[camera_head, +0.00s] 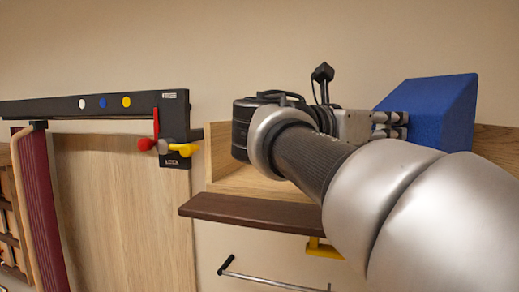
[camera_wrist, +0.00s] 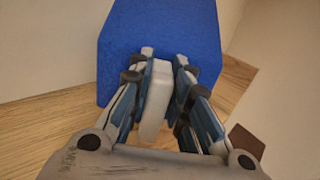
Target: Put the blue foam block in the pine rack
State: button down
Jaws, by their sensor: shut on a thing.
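The blue foam block (camera_head: 428,105) is a large piece with a sloping side, at the right in the head view. It fills the upper middle of the wrist view (camera_wrist: 160,35). My gripper (camera_head: 405,125) is shut at the block's near side, with its fingertips against it in the wrist view (camera_wrist: 165,60). A pale upright piece (camera_wrist: 155,105) lies between the fingers; I cannot tell whether it belongs to the block. The pale wooden rack (camera_head: 218,155) is behind my arm, and its wood shows below the block in the wrist view (camera_wrist: 50,130). Whether the block touches it is hidden.
A dark brown ledge (camera_head: 255,212) runs along the rack's front, with a yellow bracket (camera_head: 322,249) and a metal rod (camera_head: 270,281) below. At the left, a black bar (camera_head: 60,107) carries red and yellow knobs beside a wooden panel (camera_head: 120,215). A plain wall stands behind.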

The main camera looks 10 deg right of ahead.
notch_tip(320, 180, down, 4)
jog(key=shift+r+b, duration=0.2)
jog(key=shift+b, duration=0.2)
jog(key=c, duration=1.5)
grip_release()
jog(key=v, duration=1.2)
